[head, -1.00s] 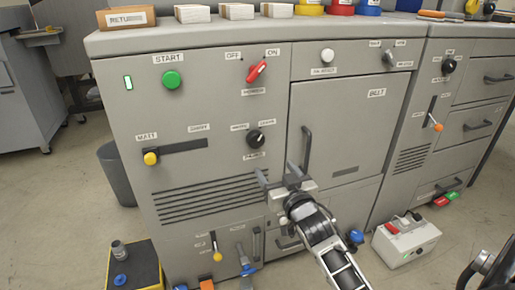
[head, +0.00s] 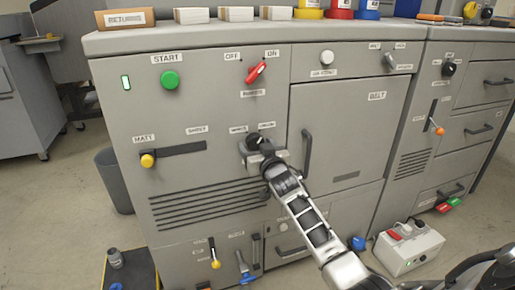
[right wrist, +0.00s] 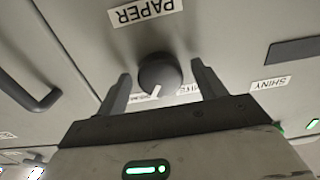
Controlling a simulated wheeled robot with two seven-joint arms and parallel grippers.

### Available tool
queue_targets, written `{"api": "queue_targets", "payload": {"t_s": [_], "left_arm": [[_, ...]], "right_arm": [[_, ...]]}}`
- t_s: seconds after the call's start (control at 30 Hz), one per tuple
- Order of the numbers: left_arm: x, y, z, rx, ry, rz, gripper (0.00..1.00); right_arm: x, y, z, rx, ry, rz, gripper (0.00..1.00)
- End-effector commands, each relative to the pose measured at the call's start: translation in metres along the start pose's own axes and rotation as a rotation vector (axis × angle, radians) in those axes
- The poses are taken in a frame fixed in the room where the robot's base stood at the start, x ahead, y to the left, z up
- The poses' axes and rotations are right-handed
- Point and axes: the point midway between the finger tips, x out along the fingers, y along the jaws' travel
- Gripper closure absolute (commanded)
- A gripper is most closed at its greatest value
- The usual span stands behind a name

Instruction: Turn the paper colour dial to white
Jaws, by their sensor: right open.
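The black paper dial (head: 254,140) is on the grey machine front, left of the belt door. My right gripper (head: 262,149) is at it, open. In the right wrist view, which is upside down, the round dial (right wrist: 160,70) sits between the two spread fingers of the right gripper (right wrist: 161,76), with a gap on each side. Its white pointer line slants slightly towards the left label there, which is partly hidden. The white label (head: 238,129) is at the dial's upper left in the head view, the other label (head: 267,126) at its upper right. My left gripper is not in view.
The belt door handle (head: 307,150) stands out just right of the gripper. A red power switch (head: 256,71) and green start button (head: 170,80) are above. A yellow-knobbed slider (head: 148,160) is to the left. A grey box (head: 408,250) stands on the floor at right.

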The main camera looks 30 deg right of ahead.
Motion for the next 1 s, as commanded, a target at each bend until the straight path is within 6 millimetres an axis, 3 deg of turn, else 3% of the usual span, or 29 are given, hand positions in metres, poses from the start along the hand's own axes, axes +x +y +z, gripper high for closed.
{"api": "queue_targets", "payload": {"t_s": [0.13,0.27,0.3,0.67,1.0], "left_arm": [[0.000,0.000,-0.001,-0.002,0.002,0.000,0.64],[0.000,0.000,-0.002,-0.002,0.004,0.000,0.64],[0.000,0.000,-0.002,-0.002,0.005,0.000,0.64],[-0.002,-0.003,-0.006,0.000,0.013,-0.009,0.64],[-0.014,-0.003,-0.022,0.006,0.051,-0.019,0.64]], "right_arm": [[0.000,0.000,0.000,0.000,0.000,0.000,0.33],[0.000,0.000,0.000,0.000,0.000,0.000,0.69],[0.000,0.000,0.000,0.000,0.000,0.000,0.74],[-0.001,0.000,0.000,-0.044,-0.001,0.000,0.74],[-0.001,0.001,-0.001,-0.272,-0.001,0.000,0.74]]}}
